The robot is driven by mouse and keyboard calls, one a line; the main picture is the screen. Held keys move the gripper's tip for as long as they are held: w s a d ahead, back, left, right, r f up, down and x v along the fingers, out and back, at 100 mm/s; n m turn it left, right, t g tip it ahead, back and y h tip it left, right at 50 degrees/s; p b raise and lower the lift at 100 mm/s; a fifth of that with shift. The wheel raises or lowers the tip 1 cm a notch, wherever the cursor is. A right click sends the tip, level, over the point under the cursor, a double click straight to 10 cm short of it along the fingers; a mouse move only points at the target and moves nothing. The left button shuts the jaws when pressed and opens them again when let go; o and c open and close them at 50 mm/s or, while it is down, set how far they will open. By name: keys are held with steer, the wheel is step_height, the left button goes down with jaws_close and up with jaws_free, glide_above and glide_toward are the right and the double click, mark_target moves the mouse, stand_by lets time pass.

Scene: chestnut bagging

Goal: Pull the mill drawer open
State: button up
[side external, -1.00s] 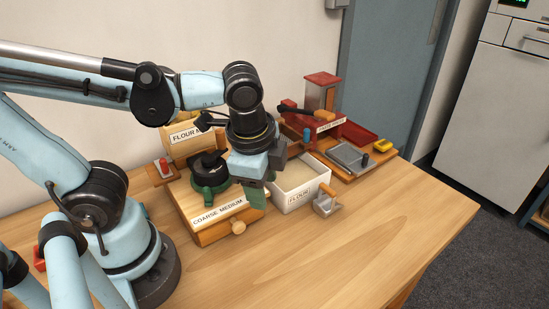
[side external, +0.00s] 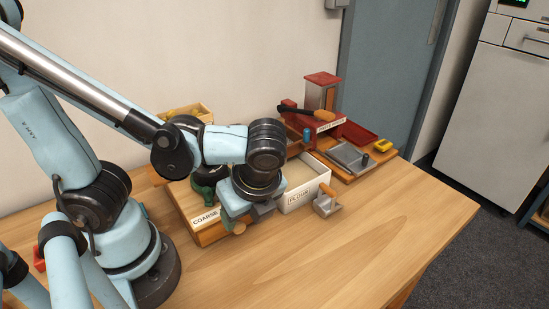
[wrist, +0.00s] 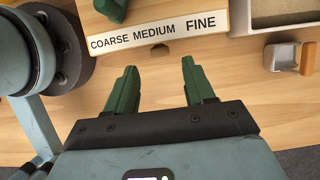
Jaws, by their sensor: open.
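The wooden mill (side external: 207,236) stands at the middle of the table, with a white label strip on its front; in the wrist view the strip (wrist: 160,34) reads COARSE MEDIUM FINE. The drawer's round wooden knob (side external: 238,228) shows below the strip, and in the wrist view the knob (wrist: 159,50) lies just beyond my fingertips, roughly centred between them. The drawer looks shut, though my wrist hides part of its front. My gripper (wrist: 158,66) has green fingers, spread apart with nothing between them. In the side view my gripper is low in front of the mill, its fingers mostly hidden.
A white flour bin (side external: 304,199) stands right of the mill, with a small scoop (side external: 326,205) in front of it. Farther right are a red machine (side external: 322,78), a metal tray (side external: 345,154) and a yellow piece (side external: 384,145). The table's front is clear.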

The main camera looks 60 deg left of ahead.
mark_target(240, 225)
steer(key=shift+x, duration=2.8)
jaws_close()
